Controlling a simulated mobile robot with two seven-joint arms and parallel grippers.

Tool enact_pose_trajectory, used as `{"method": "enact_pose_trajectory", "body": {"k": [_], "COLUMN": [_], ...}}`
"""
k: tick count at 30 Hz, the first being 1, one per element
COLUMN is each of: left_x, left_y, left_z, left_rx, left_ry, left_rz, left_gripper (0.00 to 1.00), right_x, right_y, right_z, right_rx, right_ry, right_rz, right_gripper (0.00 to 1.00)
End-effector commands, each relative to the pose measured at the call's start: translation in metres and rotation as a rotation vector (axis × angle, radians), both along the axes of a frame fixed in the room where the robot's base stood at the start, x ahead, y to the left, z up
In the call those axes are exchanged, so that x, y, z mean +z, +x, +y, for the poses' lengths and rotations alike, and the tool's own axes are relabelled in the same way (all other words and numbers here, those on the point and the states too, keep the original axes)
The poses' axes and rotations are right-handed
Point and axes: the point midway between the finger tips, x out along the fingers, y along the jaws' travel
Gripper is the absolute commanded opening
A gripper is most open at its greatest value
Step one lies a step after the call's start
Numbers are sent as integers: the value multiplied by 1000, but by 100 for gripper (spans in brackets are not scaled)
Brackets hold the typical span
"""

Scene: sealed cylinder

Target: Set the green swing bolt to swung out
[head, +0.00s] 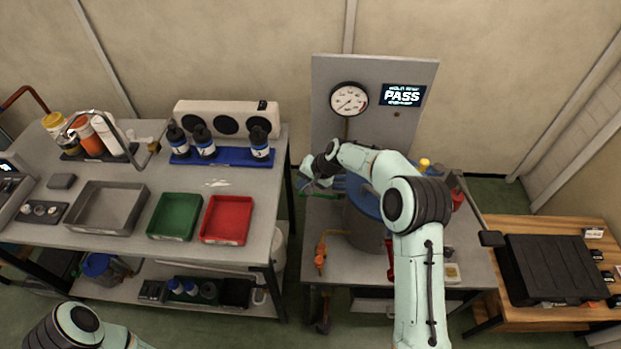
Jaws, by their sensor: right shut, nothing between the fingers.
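The green swing bolt (325,195) shows as a thin green piece on the left side of the grey cylinder with a blue lid (362,203). It points out to the left, but my gripper and arm partly hide it, so its exact angle is unclear. My right gripper (309,177) is shut and empty, close beside the green bolt. I cannot tell whether it touches it. My right arm covers much of the lid. My left gripper is out of view; only part of my left arm shows at the bottom left.
An orange bolt (320,256) sticks out at the front left of the cylinder and a red one (390,260) at its front. Behind stands a panel with a gauge (349,99) and a PASS display (402,95). A bench with green (175,216) and red trays (225,219) stands left.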

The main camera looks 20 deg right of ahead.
Motion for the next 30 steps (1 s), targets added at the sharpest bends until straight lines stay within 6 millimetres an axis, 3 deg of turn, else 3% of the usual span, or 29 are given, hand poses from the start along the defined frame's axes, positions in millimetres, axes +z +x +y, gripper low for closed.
{"method": "enact_pose_trajectory", "body": {"k": [12, 30], "left_x": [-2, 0], "left_y": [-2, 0], "left_z": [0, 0], "left_rx": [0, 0], "left_ry": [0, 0], "left_rz": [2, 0], "left_gripper": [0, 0], "right_x": [-17, -13], "right_y": [5, 6], "right_z": [11, 11], "right_rx": [0, 0], "right_ry": [0, 0], "right_rz": [0, -1], "right_gripper": [0, 0]}}
